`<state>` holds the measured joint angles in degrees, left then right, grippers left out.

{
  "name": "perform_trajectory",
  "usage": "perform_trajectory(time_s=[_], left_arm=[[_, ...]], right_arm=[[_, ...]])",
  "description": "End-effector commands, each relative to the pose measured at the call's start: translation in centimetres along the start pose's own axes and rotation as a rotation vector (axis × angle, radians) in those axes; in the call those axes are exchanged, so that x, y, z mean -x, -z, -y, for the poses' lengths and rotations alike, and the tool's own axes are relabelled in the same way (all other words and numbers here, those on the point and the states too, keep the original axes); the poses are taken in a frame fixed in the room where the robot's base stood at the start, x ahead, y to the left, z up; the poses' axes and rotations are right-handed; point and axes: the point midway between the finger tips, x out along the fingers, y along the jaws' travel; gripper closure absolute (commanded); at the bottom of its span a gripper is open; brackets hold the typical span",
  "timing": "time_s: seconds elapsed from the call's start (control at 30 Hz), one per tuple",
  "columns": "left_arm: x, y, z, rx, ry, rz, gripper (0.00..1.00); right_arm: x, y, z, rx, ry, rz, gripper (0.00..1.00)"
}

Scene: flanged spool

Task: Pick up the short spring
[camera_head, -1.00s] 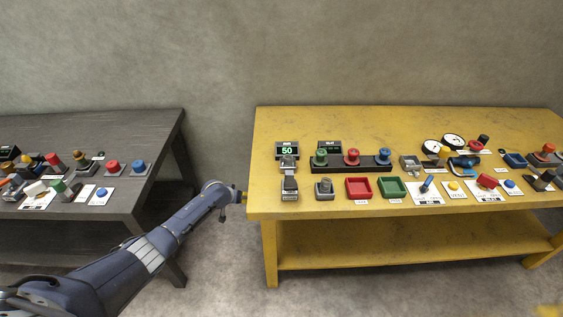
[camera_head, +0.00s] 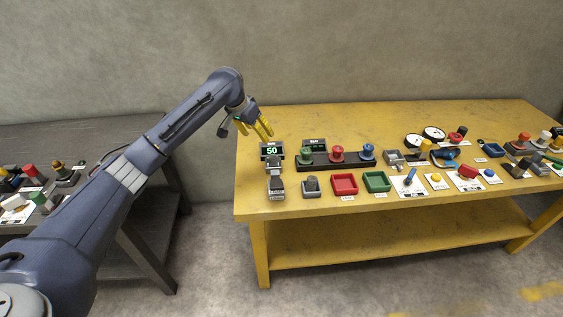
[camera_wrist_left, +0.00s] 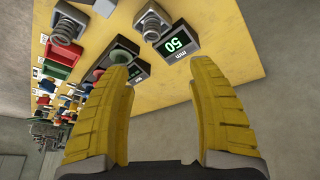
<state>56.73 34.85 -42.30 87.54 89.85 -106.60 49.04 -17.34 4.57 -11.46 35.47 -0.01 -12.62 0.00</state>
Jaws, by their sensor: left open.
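My left gripper (camera_head: 264,129) is open and empty above the back left of the yellow table. Its two yellow fingers also show apart in the left wrist view (camera_wrist_left: 162,62). A grey coiled piece that looks like a spring (camera_wrist_left: 153,21) sits beside the display reading 50 mm (camera_wrist_left: 178,43), beyond the fingertips. In the head view it lies on the grey gauge (camera_head: 275,182) in front of the 50 display (camera_head: 271,150). I cannot tell from its size whether it is the short spring. My right gripper is not in view.
Behind the red tray (camera_head: 344,183) and green tray (camera_head: 376,181) is a dark rack (camera_head: 352,160) with green, red and blue spools. Several parts crowd the table's right side. Its back strip is clear. A grey table (camera_head: 130,140) stands left.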

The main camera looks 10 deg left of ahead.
Motion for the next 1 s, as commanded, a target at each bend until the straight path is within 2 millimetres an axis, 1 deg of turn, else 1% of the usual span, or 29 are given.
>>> perform_trajectory(time_s=[0.03, 0.1, 0.2, 0.27, 0.37, 0.8, 1.0], left_arm=[[0.9, -0.1, -0.4, -0.030, 0.005, 0.012, 0.41], [1.8, -0.2, -0.8, -0.060, 0.010, 0.026, 0.41], [2.4, -0.4, -1.1, -0.086, 0.015, 0.040, 0.41], [2.2, -0.5, -1.2, -0.093, 0.016, 0.045, 0.41], [1.2, -0.6, -1.2, -0.097, 0.015, 0.048, 0.41], [-6.5, -0.9, -1.1, -0.095, 0.014, 0.047, 0.41], [-8.7, -0.9, -1.0, -0.095, 0.016, 0.046, 0.41]], right_arm=[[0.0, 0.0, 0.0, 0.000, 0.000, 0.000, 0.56], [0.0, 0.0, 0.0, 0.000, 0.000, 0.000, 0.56], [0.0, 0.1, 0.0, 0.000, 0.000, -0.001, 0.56], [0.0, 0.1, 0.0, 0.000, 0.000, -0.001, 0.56], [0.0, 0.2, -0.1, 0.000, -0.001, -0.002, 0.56], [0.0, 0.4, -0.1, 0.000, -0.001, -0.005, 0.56], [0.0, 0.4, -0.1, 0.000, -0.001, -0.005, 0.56]])
